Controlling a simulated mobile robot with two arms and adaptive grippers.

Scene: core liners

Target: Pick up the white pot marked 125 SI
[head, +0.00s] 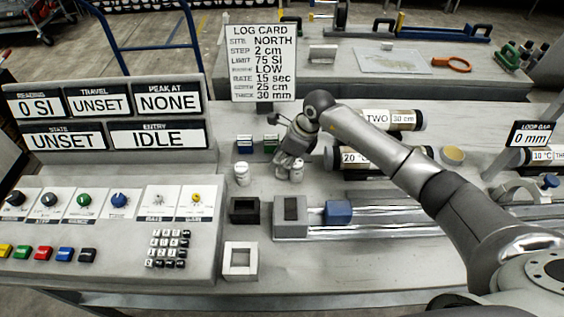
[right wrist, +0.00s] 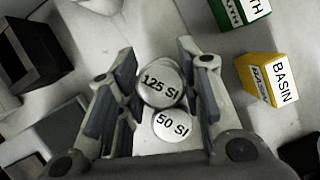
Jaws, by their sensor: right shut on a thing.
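The white pot marked 125 SI (right wrist: 161,84) is between the fingers of my right gripper (right wrist: 158,62) in the right wrist view, its round labelled top facing the camera. The gripper is shut on it. A second white pot marked 50 SI (right wrist: 172,125) sits right beside it, overlapping it in this view. In the head view my right gripper (head: 286,160) points down at the bench, with a white pot (head: 296,171) showing at its fingers; its label is not readable there. My left gripper is not in view.
Another white pot (head: 242,174) stands left of the gripper. A yellow block marked BASIN (right wrist: 272,80) and a green labelled block (right wrist: 236,14) lie close by. A black open box (head: 244,210), a white square frame (head: 240,261) and a rail with a blue block (head: 338,212) are nearer.

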